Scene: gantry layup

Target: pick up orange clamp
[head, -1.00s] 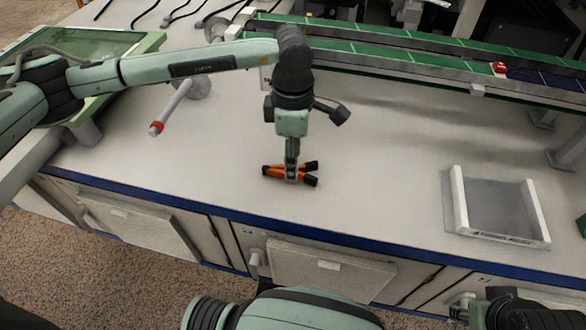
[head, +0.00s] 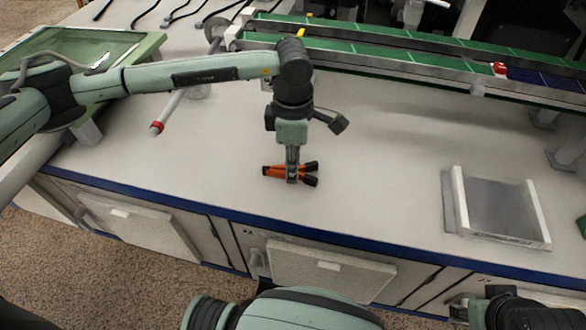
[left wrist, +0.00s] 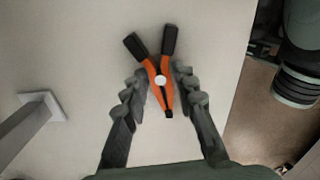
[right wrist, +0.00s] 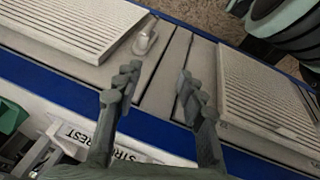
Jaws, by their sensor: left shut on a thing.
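The orange clamp (head: 275,171) with black handle tips lies at the worktop's front middle in the head view. My left gripper (head: 292,179) points straight down over it, with its fingers around the clamp's middle. In the left wrist view the clamp (left wrist: 153,75) sits between the two fingers of the left gripper (left wrist: 160,88), its black handles pointing away from the palm. The left gripper is shut on the clamp. In the right wrist view my right gripper (right wrist: 153,92) is open and empty, above the blue front edge and the cabinet fronts.
A grey tray with white sides (head: 497,210) stands at the right of the worktop (head: 380,180). A green conveyor (head: 400,63) runs along the back. A grey post with a red ring (head: 157,127) is left of the clamp. The worktop around the clamp is clear.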

